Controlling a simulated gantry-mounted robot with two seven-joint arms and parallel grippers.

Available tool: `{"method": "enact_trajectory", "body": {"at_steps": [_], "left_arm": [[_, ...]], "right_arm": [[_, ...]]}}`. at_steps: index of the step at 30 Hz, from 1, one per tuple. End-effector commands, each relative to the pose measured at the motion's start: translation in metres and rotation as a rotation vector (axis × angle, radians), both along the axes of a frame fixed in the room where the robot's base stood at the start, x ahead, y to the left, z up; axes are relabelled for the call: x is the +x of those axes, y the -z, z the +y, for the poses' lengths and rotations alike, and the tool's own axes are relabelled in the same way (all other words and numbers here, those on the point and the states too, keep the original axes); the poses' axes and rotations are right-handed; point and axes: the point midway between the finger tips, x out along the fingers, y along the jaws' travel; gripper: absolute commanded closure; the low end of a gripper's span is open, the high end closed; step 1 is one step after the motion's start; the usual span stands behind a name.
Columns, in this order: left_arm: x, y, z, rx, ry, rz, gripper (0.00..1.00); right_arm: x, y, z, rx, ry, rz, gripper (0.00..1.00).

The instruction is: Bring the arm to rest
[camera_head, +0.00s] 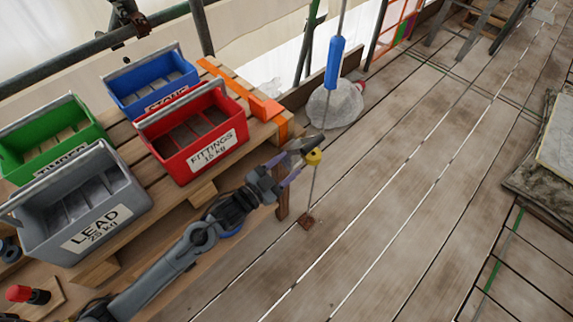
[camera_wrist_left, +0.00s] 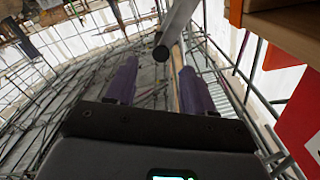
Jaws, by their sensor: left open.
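My left arm comes in from the lower left in the head view. Its gripper (camera_head: 286,166) is off the right edge of the pallet bench, close to a thin upright rod with a yellow piece (camera_head: 313,156) and a grey pointed piece (camera_head: 303,143). In the left wrist view the purple fingers of my left gripper (camera_wrist_left: 158,76) stand apart. A grey bar with a round end (camera_wrist_left: 170,35) shows beyond and between the fingertips; I see no contact with them. I cannot tell whether the gripper touches the yellow piece. My right gripper is out of view.
The bench holds a grey LEAD bin (camera_head: 75,205), a red FITTINGS bin (camera_head: 190,135), a green bin (camera_head: 50,140) and a blue bin (camera_head: 150,82). A blue sleeve (camera_head: 335,62) is on the line above, near a grey rounded lump (camera_head: 335,103). The plank floor (camera_head: 410,200) at right is mostly clear.

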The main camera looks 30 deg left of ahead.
Motion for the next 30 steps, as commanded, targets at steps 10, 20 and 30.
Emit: {"method": "enact_trajectory", "body": {"at_steps": [10,20,30], "left_arm": [[-0.014,0.018,-0.003,-0.013,-0.003,0.049,0.47],[-0.100,0.041,-0.014,-0.122,-0.131,0.365,0.47],[-0.201,0.057,0.011,-0.093,-0.346,0.946,0.47]], "right_arm": [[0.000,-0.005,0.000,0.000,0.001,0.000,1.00],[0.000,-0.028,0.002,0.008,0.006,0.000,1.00],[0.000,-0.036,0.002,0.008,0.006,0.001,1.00]]}}
